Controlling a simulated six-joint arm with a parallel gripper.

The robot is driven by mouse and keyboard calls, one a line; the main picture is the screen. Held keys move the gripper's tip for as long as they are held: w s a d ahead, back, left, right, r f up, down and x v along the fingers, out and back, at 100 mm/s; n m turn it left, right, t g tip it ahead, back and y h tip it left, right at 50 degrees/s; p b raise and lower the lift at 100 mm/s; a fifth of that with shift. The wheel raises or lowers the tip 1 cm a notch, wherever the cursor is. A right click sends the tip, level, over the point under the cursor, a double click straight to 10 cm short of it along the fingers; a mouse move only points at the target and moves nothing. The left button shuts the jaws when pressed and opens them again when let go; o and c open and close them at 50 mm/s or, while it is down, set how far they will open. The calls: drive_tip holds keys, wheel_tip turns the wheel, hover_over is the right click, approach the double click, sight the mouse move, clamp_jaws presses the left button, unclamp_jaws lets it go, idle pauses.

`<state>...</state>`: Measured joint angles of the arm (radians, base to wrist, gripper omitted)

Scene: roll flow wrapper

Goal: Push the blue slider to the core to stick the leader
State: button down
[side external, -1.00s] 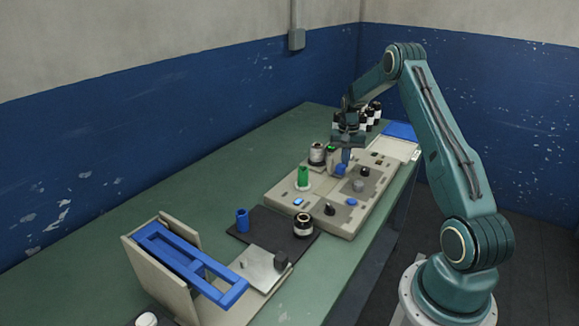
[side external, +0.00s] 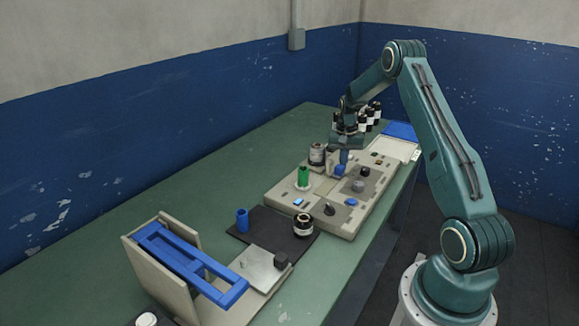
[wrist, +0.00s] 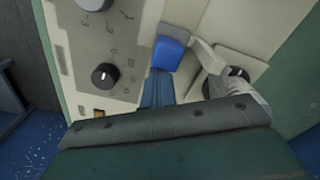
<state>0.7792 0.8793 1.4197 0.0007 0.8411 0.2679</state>
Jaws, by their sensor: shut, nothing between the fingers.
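The blue slider (side external: 340,170) sits on the beige machine panel (side external: 277,193), and also shows in the wrist view (wrist: 168,54). My gripper (side external: 344,158) is shut and empty, pointing down with its fingertips right at the slider. In the wrist view its blue-grey fingers (wrist: 160,86) end at the slider's near edge; contact looks likely, but I cannot tell for sure. A pale beige bracket (wrist: 205,55) stands close beside the slider, near a round dark part (wrist: 238,73). A dark-and-white roll (side external: 317,154) stands beside the slider. I cannot make out the leader or identify the core.
A green cylinder (side external: 303,176) stands on a pale disc on the panel. Black knobs (wrist: 104,75) and a blue button (side external: 298,202) are nearby. Several black-and-white rolls (side external: 372,114) stand behind my gripper. A blue-framed stand (side external: 190,262) is at the front left. The left tabletop is clear.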

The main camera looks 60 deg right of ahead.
drive_tip(key=shift+a, duration=4.45)
drive_tip(key=shift+d, duration=0.25)
drive_tip(key=shift+d, duration=0.4)
wheel_tip(320, 180, up, 8)
